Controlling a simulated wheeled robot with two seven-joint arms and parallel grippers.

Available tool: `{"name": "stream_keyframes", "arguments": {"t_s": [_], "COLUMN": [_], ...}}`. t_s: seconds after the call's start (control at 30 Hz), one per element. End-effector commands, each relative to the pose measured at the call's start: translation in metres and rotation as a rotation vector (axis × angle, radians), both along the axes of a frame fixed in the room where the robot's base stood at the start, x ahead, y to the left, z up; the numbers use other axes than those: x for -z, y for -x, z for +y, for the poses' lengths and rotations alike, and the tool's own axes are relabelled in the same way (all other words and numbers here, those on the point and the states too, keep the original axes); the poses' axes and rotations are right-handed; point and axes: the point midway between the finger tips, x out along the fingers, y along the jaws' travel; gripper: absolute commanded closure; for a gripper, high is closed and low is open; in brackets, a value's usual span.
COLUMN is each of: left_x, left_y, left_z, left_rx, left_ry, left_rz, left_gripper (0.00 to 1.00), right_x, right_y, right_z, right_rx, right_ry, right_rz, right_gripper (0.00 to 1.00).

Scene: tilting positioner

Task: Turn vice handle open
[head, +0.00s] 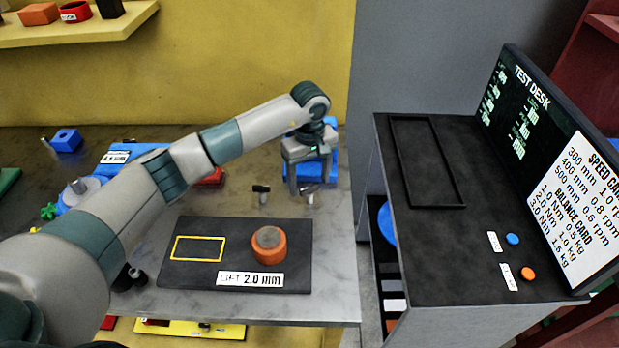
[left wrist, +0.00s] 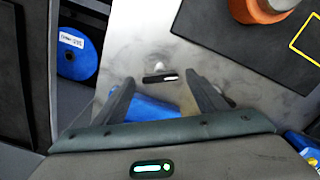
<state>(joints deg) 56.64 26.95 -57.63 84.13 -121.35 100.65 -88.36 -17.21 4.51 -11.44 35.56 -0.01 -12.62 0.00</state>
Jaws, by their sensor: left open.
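The blue vice (head: 322,166) stands near the right end of the grey table, partly hidden behind my left gripper. In the left wrist view its blue body (left wrist: 152,108) shows between my fingers. A small black-and-silver handle (left wrist: 160,76) lies just beyond the body, between the fingertip lines. In the head view dark-topped metal pieces show at the vice's front; I cannot tell which is the handle. My left gripper (head: 308,182) points down over the vice, open, with a finger on each side and nothing visibly clamped. My right gripper is not in view.
A dark mat (head: 190,262) with an orange ring part (head: 268,246) lies in front of the vice. The test desk (head: 420,250) stands to the right across a narrow gap. A blue block (head: 66,140) sits at the table's far left.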

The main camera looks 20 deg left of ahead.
Motion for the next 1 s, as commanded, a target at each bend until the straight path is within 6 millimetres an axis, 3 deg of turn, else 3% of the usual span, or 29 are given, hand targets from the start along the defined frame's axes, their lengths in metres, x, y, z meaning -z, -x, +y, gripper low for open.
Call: {"name": "stream_keyframes", "arguments": {"t_s": [0.43, 0.47, 0.63, 1.0], "left_x": [0.0094, 0.0094, 0.0091, 0.0099], "left_y": [0.0001, 0.0, 0.0, -0.0003], "left_z": [0.0001, 0.0001, 0.0001, 0.0005], "left_rx": [0.0, 0.0, 0.0, -0.029], "left_ry": [-0.001, -0.001, -0.001, -0.001], "left_rz": [-0.001, -0.001, -0.001, -0.001], "left_gripper": [0.34, 0.37, 0.76, 0.76], "right_x": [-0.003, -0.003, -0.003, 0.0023], "right_y": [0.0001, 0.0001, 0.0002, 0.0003], "right_z": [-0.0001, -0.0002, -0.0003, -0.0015], "right_rx": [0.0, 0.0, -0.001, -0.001], "right_ry": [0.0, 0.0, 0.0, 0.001], "right_rz": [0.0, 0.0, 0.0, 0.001], "right_gripper": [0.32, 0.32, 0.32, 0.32]}}
